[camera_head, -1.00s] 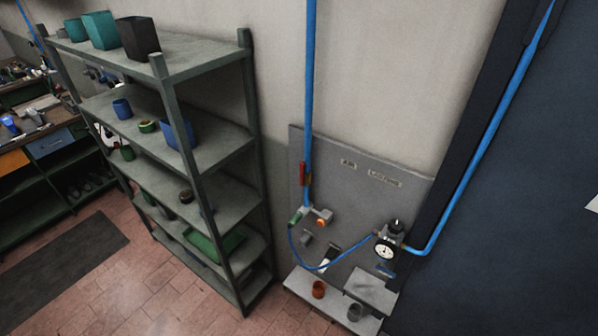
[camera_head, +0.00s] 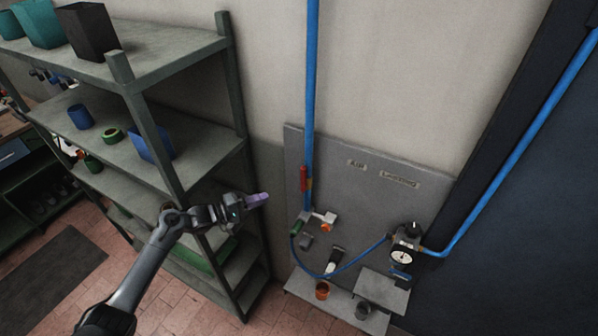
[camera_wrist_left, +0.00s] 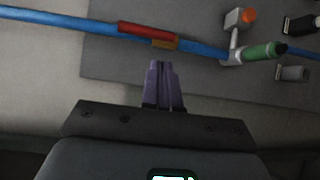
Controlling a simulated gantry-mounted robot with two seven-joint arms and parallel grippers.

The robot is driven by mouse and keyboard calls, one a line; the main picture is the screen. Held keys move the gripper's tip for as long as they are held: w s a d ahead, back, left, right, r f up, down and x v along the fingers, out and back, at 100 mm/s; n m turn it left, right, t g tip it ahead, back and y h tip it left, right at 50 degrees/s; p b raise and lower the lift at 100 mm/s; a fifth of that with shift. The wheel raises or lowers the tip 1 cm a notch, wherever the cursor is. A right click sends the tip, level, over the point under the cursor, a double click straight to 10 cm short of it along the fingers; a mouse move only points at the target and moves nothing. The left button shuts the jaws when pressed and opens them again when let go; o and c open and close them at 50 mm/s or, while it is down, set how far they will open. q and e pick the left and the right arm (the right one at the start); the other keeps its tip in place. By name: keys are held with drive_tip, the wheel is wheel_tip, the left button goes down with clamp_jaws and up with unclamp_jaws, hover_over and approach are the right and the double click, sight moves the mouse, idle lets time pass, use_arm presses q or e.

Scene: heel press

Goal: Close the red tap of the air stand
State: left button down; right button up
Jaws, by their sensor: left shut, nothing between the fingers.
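The red tap (camera_head: 304,178) is a slim red lever lying along the upright blue pipe (camera_head: 312,70) on the grey panel of the air stand (camera_head: 350,205). In the left wrist view the red tap (camera_wrist_left: 146,29) lies along the blue pipe, with a brass-coloured body (camera_wrist_left: 166,43) beside it. My left gripper (camera_head: 262,198) is to the left of the tap and a little lower in the head view. Its purple fingers (camera_wrist_left: 164,88) are shut and empty, pointing towards the pipe with a gap between. My right gripper is not in view.
Below the tap are an orange-knobbed fitting (camera_head: 326,227), a green connector (camera_head: 297,227) and a looping blue hose. A gauge (camera_head: 402,258) is at the right. A green-grey shelf (camera_head: 190,165) stands left, close behind my left arm.

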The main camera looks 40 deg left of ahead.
sight(303, 180)
use_arm(q)
drive_tip(key=shift+t, duration=0.4)
drive_tip(key=r, duration=0.1)
drive_tip(key=w+r, duration=0.2)
drive_tip(key=r, duration=0.1)
drive_tip(key=shift+a, duration=0.25)
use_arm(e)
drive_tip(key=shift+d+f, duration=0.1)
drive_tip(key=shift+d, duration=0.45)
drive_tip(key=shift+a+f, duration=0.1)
use_arm(q)
drive_tip(key=b+x, duration=0.8)
drive_tip(key=x, duration=0.2)
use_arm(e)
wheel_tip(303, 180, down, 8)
use_arm(q)
drive_tip(key=shift+d+m, duration=0.1)
drive_tip(key=shift+m, duration=0.2)
